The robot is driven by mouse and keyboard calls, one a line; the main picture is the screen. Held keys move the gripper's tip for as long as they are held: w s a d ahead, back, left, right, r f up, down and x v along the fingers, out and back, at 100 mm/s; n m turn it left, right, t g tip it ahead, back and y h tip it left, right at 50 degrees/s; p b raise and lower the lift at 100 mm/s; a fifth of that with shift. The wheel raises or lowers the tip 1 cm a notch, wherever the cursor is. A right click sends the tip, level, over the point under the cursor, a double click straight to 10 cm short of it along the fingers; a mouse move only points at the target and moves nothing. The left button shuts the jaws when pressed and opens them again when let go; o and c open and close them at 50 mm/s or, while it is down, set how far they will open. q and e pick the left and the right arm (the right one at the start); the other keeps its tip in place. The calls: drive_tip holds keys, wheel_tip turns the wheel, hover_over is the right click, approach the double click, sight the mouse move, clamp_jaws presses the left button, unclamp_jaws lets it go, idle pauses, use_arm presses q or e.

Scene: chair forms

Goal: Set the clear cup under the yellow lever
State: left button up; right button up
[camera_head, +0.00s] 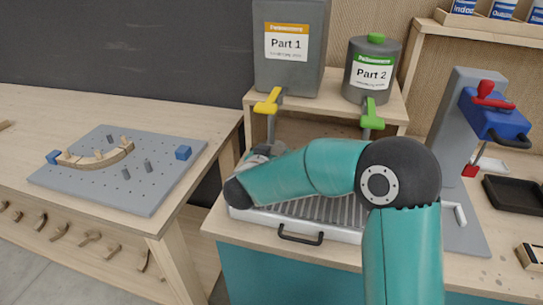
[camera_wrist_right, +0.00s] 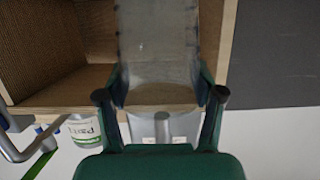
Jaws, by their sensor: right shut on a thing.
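The yellow lever (camera_head: 268,102) is on the spout of the grey Part 1 container (camera_head: 287,70). My right arm reaches across the tray, and its wrist is below that spout. The arm hides most of my right gripper in the head view. In the right wrist view, my right gripper (camera_wrist_right: 161,94) is shut around the clear cup (camera_wrist_right: 158,45), with one finger on each side. The cup is see-through and looks empty. A grey spout shows close to the cup in the wrist view; its exact alignment cannot be told. My left gripper is not in view.
The Part 2 container (camera_head: 372,78) with a green lever (camera_head: 371,115) stands to the right on the wooden shelf (camera_head: 298,105). A drip tray (camera_head: 325,212) lies below. A blue and red press (camera_head: 490,115) is at right; a pegboard (camera_head: 120,175) is on the left bench.

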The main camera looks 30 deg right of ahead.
drive_tip(key=shift+a+f, duration=0.15)
drive_tip(key=shift+f, duration=0.55)
drive_tip(key=shift+s+f, duration=0.1)
drive_tip(key=o, duration=0.8)
drive_tip(key=shift+c, duration=0.2)
drive_tip(key=shift+a, duration=0.15)
drive_tip(key=v, duration=1.2)
drive_tip(key=shift+b, duration=0.35)
